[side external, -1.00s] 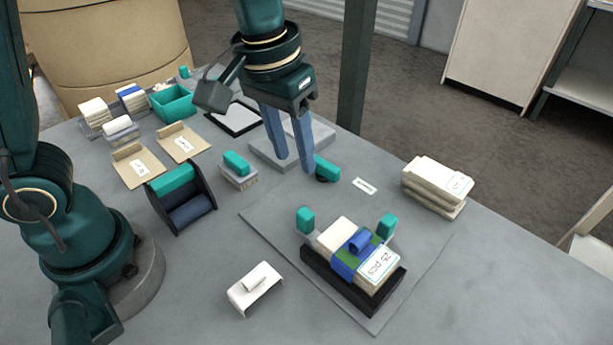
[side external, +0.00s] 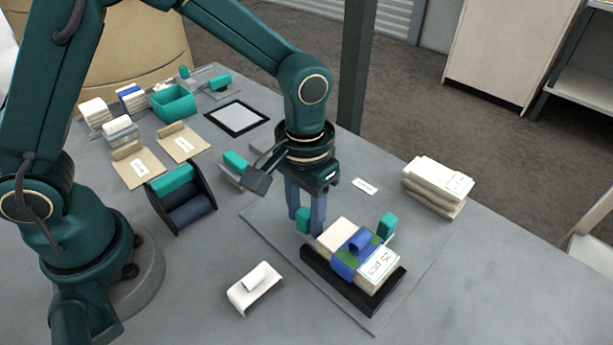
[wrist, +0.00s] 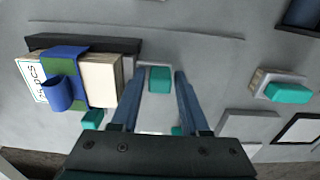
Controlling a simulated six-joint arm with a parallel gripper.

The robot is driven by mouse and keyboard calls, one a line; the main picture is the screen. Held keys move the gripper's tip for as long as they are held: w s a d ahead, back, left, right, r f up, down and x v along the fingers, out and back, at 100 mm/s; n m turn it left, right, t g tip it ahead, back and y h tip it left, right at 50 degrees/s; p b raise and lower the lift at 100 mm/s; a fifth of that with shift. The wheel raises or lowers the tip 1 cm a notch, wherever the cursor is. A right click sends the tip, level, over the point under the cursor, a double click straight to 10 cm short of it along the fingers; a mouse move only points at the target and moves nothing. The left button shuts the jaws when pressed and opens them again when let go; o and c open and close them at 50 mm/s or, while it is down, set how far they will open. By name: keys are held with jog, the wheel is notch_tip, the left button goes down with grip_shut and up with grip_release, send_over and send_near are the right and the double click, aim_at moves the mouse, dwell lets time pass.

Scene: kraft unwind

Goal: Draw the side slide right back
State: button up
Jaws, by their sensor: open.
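The side slide's teal block (side external: 303,221) stands at the left end of the banded paper stack (side external: 338,232). In the wrist view the teal block (wrist: 160,79) lies between my fingertips, on a pale base beside the stack (wrist: 100,80). My gripper (side external: 306,226) is open and low, its fingers pointing down around the block. A gap shows between the fingers and the block in the wrist view; the block's far side is hidden. A second teal block (side external: 387,226) stands at the stack's back right; it also shows in the wrist view (wrist: 92,119).
A black bar (side external: 350,287) runs along the stack's front. A white handled piece (side external: 255,288) lies in front, left. A teal-topped block (side external: 234,163) and a teal-and-black roll holder (side external: 182,197) stand to the left. A paper pile (side external: 438,186) lies right. The mat (side external: 400,310) has free room at its edges.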

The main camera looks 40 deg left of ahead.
grip_shut()
jog(key=shift+r, duration=0.1)
dwell(1.2)
